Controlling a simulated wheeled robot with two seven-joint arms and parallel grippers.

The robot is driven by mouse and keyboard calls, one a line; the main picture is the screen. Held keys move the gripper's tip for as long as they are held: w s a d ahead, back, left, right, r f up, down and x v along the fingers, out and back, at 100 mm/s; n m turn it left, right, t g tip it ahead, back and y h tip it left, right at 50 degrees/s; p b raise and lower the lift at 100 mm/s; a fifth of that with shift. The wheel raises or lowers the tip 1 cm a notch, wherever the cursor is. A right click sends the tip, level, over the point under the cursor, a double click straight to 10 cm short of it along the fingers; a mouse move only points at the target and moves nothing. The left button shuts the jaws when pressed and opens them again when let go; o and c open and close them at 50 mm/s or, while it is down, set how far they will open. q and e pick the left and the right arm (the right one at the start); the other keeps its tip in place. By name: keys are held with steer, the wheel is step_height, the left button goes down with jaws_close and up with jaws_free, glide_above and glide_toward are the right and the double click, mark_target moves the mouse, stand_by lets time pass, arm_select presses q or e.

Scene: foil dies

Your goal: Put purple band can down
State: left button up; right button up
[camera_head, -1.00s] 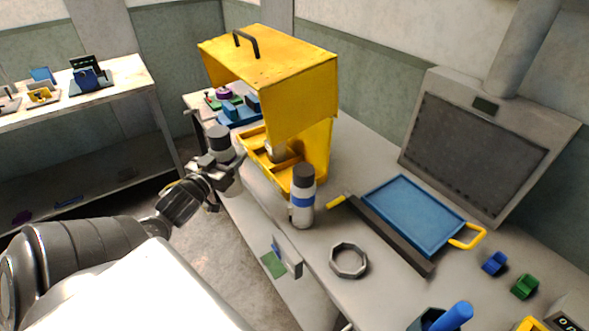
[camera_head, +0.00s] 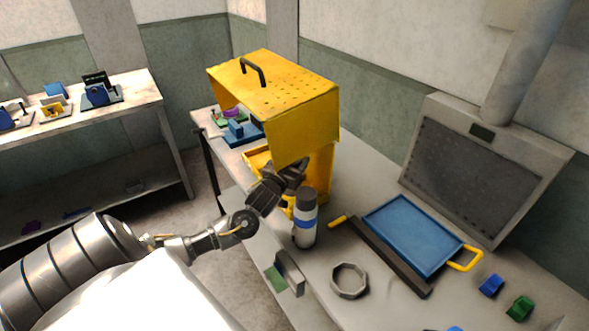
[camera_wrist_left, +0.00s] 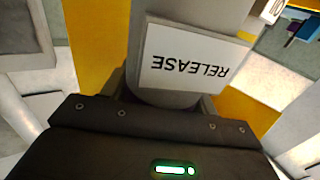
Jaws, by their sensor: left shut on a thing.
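My left gripper (camera_head: 287,172) is shut on a light grey can, at the open front of the yellow hooded booth (camera_head: 302,135). In the left wrist view the held can (camera_wrist_left: 185,98) fills the upper middle, with a white label (camera_wrist_left: 195,62) reading RELEASE upside down. My right gripper is not in view.
A can with a blue band (camera_head: 306,222) and dark cap stands upright on the bench close to my gripper. A grey ring (camera_head: 349,281), a dark bar (camera_head: 385,258) and a blue tray (camera_head: 408,235) lie to the right. Blue fixtures (camera_head: 240,130) stand behind the booth's left side.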

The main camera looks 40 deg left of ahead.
arm_select(q)
step_height(320, 180, down, 4)
steer(key=shift+f+p, duration=0.1)
steer(key=shift+p, duration=0.5)
steer(key=shift+f+p, duration=0.1)
steer(key=shift+p, duration=0.2)
steer(key=shift+w+f, duration=0.1)
steer(key=shift+f, duration=0.2)
steer(key=o, duration=1.1)
